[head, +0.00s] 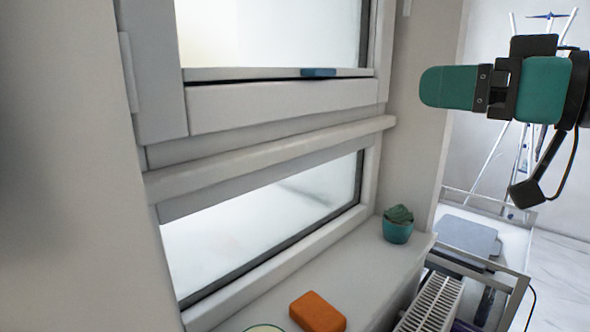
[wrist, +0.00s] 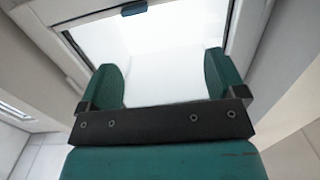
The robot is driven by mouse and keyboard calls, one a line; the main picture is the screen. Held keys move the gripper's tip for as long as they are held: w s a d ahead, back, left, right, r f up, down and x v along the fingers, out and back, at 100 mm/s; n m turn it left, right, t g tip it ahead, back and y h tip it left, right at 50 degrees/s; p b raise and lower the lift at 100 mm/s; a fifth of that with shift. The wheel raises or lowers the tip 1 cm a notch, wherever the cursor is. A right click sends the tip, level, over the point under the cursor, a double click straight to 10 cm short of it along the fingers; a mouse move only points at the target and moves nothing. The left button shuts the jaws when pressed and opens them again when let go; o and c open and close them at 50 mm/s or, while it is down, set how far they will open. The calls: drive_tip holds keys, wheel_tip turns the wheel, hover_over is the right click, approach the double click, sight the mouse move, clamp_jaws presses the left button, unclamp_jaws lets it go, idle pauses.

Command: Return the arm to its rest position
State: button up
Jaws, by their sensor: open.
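My gripper (head: 447,88) is at the upper right of the head view, raised in the air in front of the wall beside the window. Its teal fingers point left, and only one shows clearly from this side. In the wrist view my gripper (wrist: 163,82) has its two teal fingers wide apart with nothing between them. The window (wrist: 170,50) shows behind the fingers there. The arm links behind the gripper run out of the head view at the right edge.
The window frame (head: 290,100) fills the middle left. On the sill (head: 365,285) are an orange block (head: 318,312) and a teal pot with a plant (head: 398,230). A radiator (head: 433,305) and metal rails stand at the lower right. A tripod-like stand (head: 497,150) is behind the gripper.

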drive_tip(key=s+a+f+m+g+h, duration=0.1)
drive_tip(key=s+f+g+h, duration=0.3)
drive_tip(key=f, duration=0.7)
drive_tip(key=s+a+f+m+g+h, duration=0.1)
drive_tip(key=s+f+g+h, duration=0.3)
drive_tip(key=s+f+g, duration=0.4)
wheel_tip(320, 180, down, 4)
drive_tip(key=shift+s+a+f+h, duration=0.15)
drive_tip(key=shift+s+a+h, duration=0.15)
drive_tip(key=shift+s+a, duration=0.2)
drive_tip(key=shift+w, duration=0.1)
idle(0.4)
